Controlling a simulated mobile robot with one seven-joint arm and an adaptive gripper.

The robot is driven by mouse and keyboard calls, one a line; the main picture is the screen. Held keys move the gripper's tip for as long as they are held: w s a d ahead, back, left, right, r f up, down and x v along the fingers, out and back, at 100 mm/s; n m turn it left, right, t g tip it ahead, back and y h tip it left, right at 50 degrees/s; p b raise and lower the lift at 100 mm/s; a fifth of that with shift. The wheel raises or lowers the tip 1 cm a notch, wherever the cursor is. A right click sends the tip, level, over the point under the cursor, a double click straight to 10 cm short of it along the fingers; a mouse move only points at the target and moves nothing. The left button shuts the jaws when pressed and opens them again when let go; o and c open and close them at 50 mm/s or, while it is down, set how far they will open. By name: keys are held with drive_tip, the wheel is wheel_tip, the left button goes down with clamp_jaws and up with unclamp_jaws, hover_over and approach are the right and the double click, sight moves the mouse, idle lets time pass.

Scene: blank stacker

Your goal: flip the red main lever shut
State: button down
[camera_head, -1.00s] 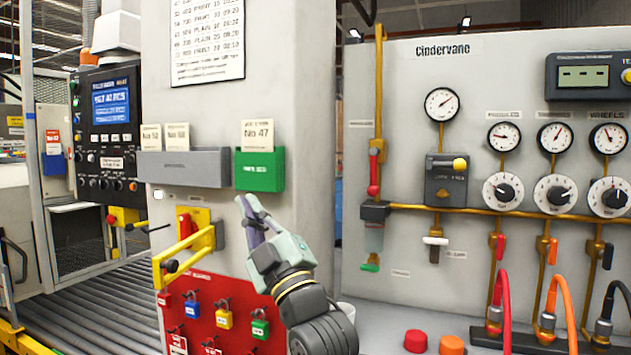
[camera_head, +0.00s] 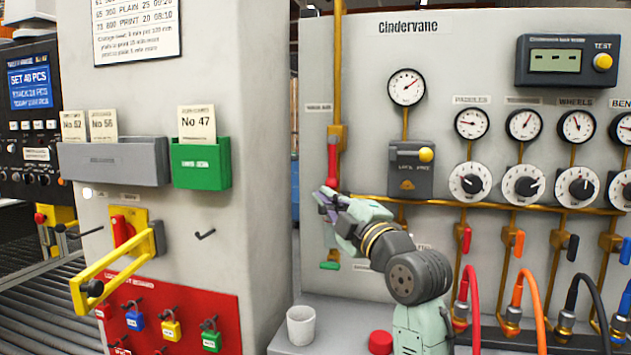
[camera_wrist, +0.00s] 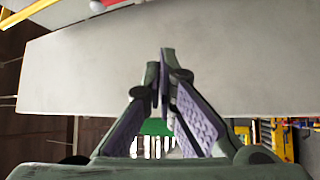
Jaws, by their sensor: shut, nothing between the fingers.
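A red lever (camera_head: 332,165) hangs straight down from a brass valve on the vertical brass pipe at the left of the Cindervane panel. It lies in line with the pipe. My gripper (camera_head: 324,196) is shut and empty, its fingertips pointing up and left. In the head view the tips appear just below the lever's lower end; whether they touch it I cannot tell. In the wrist view the shut fingers (camera_wrist: 165,62) stand before a pale grey surface, and the lever cannot be made out clearly there.
Another red handle (camera_head: 122,232) sits on a yellow plate on the grey column, beside a projecting yellow bar (camera_head: 118,270). A green card holder (camera_head: 202,165) is on the column. A white cup (camera_head: 301,326) and a red button (camera_head: 380,343) are below. Gauges and coloured hoses lie right.

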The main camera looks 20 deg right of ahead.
sight(333, 162)
drive_tip(key=shift+w, duration=0.1)
drive_tip(key=w+d+r+p, duration=0.1)
drive_tip(key=w+p, duration=0.4)
drive_tip(key=w, duration=0.4)
drive_tip(key=shift+d+r+p, duration=0.15)
drive_tip(key=shift+d+p, duration=0.25)
